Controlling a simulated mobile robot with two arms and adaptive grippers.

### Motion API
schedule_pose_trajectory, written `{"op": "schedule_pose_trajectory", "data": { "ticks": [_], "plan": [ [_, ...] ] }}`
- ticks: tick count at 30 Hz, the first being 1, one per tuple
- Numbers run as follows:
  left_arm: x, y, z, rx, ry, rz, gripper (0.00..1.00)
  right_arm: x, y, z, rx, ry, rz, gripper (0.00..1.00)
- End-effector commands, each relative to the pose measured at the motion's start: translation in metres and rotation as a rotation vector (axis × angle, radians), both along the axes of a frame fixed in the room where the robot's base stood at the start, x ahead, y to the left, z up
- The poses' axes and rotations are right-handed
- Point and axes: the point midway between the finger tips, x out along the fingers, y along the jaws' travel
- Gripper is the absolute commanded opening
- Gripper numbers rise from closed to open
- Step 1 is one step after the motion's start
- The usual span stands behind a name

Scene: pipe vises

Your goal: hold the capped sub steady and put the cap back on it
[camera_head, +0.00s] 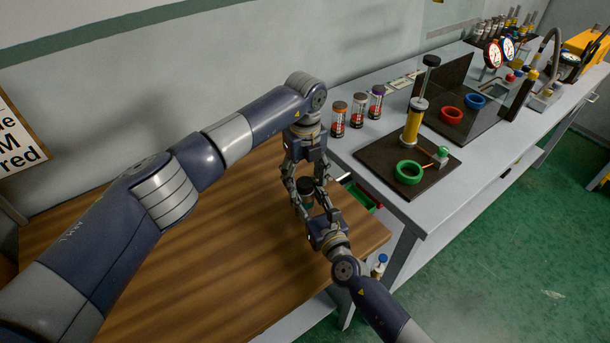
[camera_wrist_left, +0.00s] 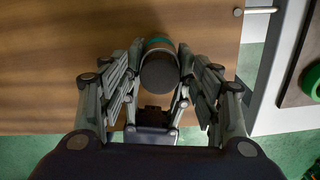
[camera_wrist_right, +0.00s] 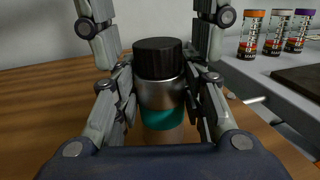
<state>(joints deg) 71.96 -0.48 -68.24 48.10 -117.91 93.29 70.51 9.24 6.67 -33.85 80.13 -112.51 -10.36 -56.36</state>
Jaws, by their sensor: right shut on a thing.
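The capped sub (camera_wrist_right: 161,95) stands upright, with a silver upper body and a teal band below. Its black cap (camera_wrist_right: 158,57) sits on top of the silver body; whether it is threaded on cannot be told. My right gripper (camera_head: 303,202) is shut on the sub's silver body from the side. My left gripper (camera_head: 305,172) points down from above, its fingers open on both sides of the cap. In the right wrist view gaps show between those fingers and the cap. The left wrist view shows the cap's dark top (camera_wrist_left: 160,73) between the fingers.
The wooden table (camera_head: 120,280) is clear to the left. A grey bench (camera_head: 400,205) at the right holds several labelled canisters (camera_head: 358,108), a dark plate (camera_head: 375,165) with a green ring (camera_head: 408,172) and yellow post (camera_head: 413,125), and blue and red rings behind.

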Motion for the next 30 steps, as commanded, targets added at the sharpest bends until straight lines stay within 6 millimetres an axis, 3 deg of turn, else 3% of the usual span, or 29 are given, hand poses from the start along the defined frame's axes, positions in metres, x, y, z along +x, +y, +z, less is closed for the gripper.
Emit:
{"op": "schedule_pose_trajectory", "data": {
  "ticks": [1, 6, 8, 9, 11, 23, 30],
  "plan": [
    [0.0, 0.0, 0.0, 0.0, 0.0, 0.0, 0.47, 0.0, 0.0, 0.0, 0.0, -0.001, -0.001, 0.0],
    [0.0, 0.0, 0.0, 0.0, 0.0, 0.0, 0.09, 0.0, 0.0, 0.0, 0.0, -0.001, -0.001, 0.0],
    [0.0, 0.0, 0.0, 0.0, 0.0, 0.0, 0.04, 0.0, 0.0, 0.0, 0.0, -0.001, -0.001, 0.0],
    [0.0, 0.0, 0.0, 0.0, 0.0, 0.0, 0.37, 0.0, 0.0, 0.001, 0.0, -0.001, 0.0, 0.0],
    [0.0, 0.0, 0.0, 0.0, 0.0, 0.0, 0.51, 0.0, 0.0, 0.001, 0.0, -0.001, 0.0, 0.0],
    [0.0, 0.0, 0.003, 0.0, -0.001, 0.0, 0.53, 0.0, 0.0, 0.001, 0.0, -0.001, -0.001, 0.0],
    [0.001, 0.0, 0.031, 0.0, -0.004, 0.0, 0.53, 0.0, 0.0, 0.001, 0.0, -0.001, -0.001, 0.0]
  ]
}}
